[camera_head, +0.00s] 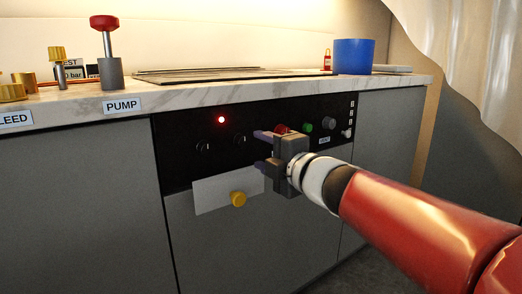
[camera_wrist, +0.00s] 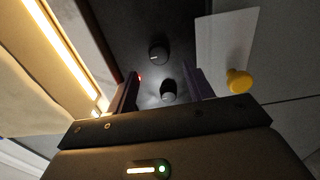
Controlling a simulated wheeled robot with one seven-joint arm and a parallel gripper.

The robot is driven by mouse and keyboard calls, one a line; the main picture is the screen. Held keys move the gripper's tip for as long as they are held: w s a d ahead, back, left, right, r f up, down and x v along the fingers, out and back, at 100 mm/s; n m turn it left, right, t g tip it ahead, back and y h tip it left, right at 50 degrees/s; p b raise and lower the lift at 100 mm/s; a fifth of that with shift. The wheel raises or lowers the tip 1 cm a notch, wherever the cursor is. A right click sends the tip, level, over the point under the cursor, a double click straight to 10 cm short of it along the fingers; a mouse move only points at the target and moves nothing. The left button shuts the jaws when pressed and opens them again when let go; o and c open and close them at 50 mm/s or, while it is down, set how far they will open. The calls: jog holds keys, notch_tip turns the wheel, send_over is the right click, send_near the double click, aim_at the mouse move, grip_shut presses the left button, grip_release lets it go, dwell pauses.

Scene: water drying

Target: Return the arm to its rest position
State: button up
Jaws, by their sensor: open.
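My gripper (camera_head: 262,149) is open and empty in front of the black control panel (camera_head: 180,170) on the counter's front face. Its two fingers are apart and point toward the left part of the panel. In the wrist view my gripper (camera_wrist: 160,90) has a dark knob (camera_wrist: 168,90) showing between its fingers, and another knob (camera_wrist: 158,52) beyond. I cannot tell whether the fingers touch anything. My red arm reaches in from the lower right in the head view and hides part of the cabinet front.
A lit red lamp (camera_head: 221,119) is on the panel. A white card (camera_head: 215,193) and yellow knob (camera_head: 238,199) are below it. On the counter (camera_head: 200,95) stand a red-topped pump (camera_head: 110,70) and a blue container (camera_head: 353,57). A pale curtain (camera_head: 470,45) hangs at the right.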

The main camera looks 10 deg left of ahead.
jog(key=s+d+f+m+t+h, duration=0.15)
jog(key=d+f+m+h, duration=0.35)
jog(key=d+m, duration=0.5)
jog(key=s+d+f+m+t+h, duration=0.1)
jog(key=s+d+f+m+h, duration=0.2)
jog(key=d+m+h, duration=0.75)
jog(key=s+d+f+m+g+y, duration=0.1)
jog(key=s+d+f+m+g, duration=0.3)
jog(key=s+f, duration=0.45)
jog(key=s+d+f+m+g+y, duration=0.1)
jog(key=s+d+f+m+g, duration=0.3)
jog(key=s+f, duration=0.45)
notch_tip(320, 180, up, 14)
jog(key=s+p, duration=0.2)
jog(key=p, duration=1)
jog(key=shift+f+p, duration=0.2)
jog(key=shift+p, duration=0.1)
jog(key=shift+o, duration=0.3)
jog(key=shift+n+g, duration=0.25)
